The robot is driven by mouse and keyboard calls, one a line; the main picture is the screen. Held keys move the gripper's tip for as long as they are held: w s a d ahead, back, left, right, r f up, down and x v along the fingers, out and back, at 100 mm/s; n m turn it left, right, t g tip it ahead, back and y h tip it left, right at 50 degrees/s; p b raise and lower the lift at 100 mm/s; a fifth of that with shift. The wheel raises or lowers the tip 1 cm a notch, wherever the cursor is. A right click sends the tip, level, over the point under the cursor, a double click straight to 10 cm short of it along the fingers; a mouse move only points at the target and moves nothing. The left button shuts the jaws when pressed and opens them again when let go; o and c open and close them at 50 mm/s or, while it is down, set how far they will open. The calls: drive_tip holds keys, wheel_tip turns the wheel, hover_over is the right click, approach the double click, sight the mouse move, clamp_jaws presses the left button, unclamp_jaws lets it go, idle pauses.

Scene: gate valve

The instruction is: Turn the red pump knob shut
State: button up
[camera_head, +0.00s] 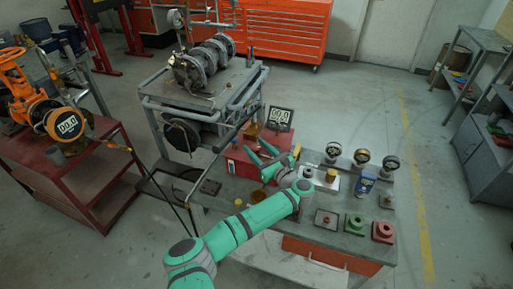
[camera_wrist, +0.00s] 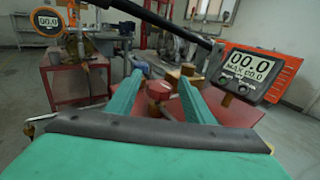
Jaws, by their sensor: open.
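The red knob (camera_wrist: 158,90) shows in the wrist view between my open fingers, with a brass-coloured fitting just below it. It stands in front of a red box-shaped pump body (camera_wrist: 232,112). My gripper (camera_wrist: 161,80) is open, with one green finger on each side of the knob in the picture; I cannot tell whether either touches it. In the head view my gripper (camera_head: 260,153) is over the red pump box (camera_head: 240,160) at the bench's left end. The knob cannot be made out there.
A digital display (camera_wrist: 250,72) stands close to the right finger, and a dark bar crosses above. The bench (camera_head: 345,241) holds several gauges, a blue meter (camera_head: 365,184) and green and red blocks. A metal-framed cart (camera_head: 152,118) stands behind; an orange valve (camera_head: 20,88) is at left.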

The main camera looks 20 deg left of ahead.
drive_tip(key=shift+w+a, duration=0.15)
drive_tip(key=shift+a, duration=0.15)
drive_tip(key=c, duration=1)
drive_tip(key=shift+c, duration=0.2)
